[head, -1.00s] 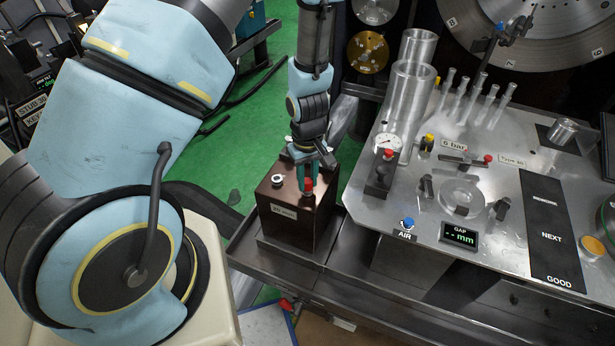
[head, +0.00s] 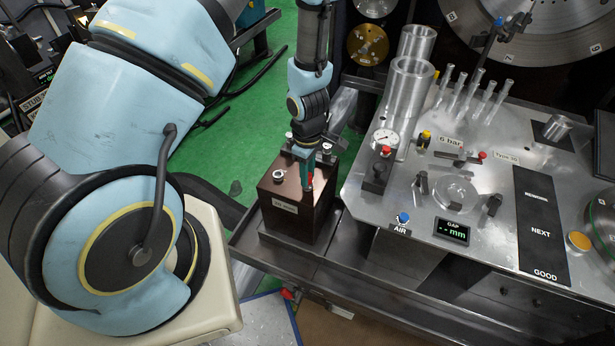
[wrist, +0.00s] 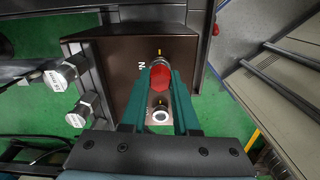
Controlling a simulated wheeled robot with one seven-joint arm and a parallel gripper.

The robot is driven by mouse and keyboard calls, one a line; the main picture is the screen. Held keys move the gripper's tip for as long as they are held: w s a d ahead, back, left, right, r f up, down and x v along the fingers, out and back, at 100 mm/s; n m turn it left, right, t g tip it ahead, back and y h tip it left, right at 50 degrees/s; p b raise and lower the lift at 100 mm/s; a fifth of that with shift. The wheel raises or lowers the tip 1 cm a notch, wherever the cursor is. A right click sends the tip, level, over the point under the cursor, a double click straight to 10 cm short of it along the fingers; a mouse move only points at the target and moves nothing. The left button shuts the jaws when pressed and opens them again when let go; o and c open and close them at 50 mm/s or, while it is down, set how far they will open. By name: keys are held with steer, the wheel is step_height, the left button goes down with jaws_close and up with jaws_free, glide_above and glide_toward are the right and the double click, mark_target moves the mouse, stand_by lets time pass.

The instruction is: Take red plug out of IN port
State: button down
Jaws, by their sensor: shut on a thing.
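The brown block (head: 290,222) with fittings on top stands on a metal ledge. My gripper (head: 309,180) points down at its top from above. Its teal fingers are shut on the red plug (wrist: 160,78), one on each side. The plug also shows in the head view (head: 309,182). In the wrist view the plug overlaps a metal fitting (wrist: 160,56); whether it is still seated in a port cannot be told. A white-rimmed round port (wrist: 160,116) shows between the fingers. The port lettering is mostly hidden.
Two silver hex fittings (wrist: 60,76) stick out beside the block in the wrist view. To the right is a steel bench (head: 400,215) with a gauge (head: 385,139), a tall cylinder (head: 408,95) and several glass tubes. Green floor lies behind.

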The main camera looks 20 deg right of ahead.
steer(key=shift+r+p, duration=1.85)
steer(key=shift+r, duration=0.25)
